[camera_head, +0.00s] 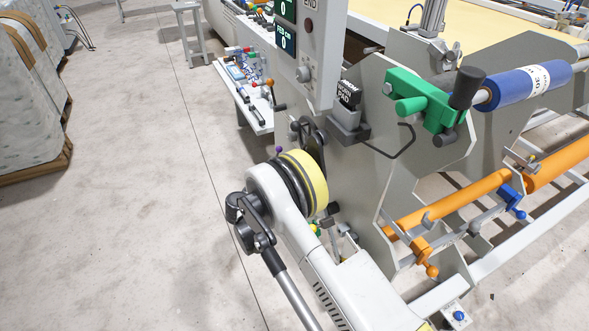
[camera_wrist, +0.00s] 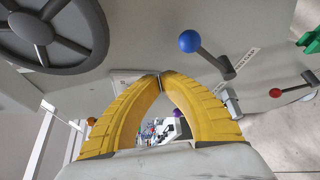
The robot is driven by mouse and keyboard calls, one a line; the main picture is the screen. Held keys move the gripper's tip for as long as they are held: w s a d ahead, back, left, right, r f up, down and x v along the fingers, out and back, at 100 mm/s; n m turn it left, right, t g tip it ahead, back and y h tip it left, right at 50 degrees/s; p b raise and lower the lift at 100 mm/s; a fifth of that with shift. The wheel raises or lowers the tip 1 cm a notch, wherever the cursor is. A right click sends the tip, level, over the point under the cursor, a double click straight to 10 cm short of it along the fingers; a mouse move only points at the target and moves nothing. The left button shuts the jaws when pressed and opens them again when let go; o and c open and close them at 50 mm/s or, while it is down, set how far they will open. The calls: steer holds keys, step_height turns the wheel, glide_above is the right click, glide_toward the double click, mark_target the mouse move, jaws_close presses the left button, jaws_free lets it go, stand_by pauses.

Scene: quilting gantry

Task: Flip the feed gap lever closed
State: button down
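In the wrist view, a lever with a blue ball knob (camera_wrist: 190,41) stands on the grey side plate, its dark arm slanting down right to a pivot beside a printed label (camera_wrist: 246,60). The label is too small to read, so I cannot confirm that this is the feed gap lever. A second lever with a red ball knob (camera_wrist: 276,92) is farther right. My gripper (camera_wrist: 160,75) has yellow fingers whose tips meet, with nothing seen held. The tips are below and left of the blue knob, apart from it in the picture.
A dark handwheel (camera_wrist: 38,30) is at upper left in the wrist view. A purple knob (camera_wrist: 178,113) shows between the fingers. In the head view, a green clamp (camera_head: 425,105), blue roll (camera_head: 520,85) and orange roller (camera_head: 460,198) are right; open floor (camera_head: 140,170) is left.

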steer(key=s+a+f+p, duration=0.1)
steer(key=s+a+f, duration=0.1)
steer(key=s+a, duration=0.2)
steer(key=shift+s+a+f+p, duration=0.15)
steer(key=shift+s+a+p, duration=0.2)
steer(key=shift+s, duration=0.35)
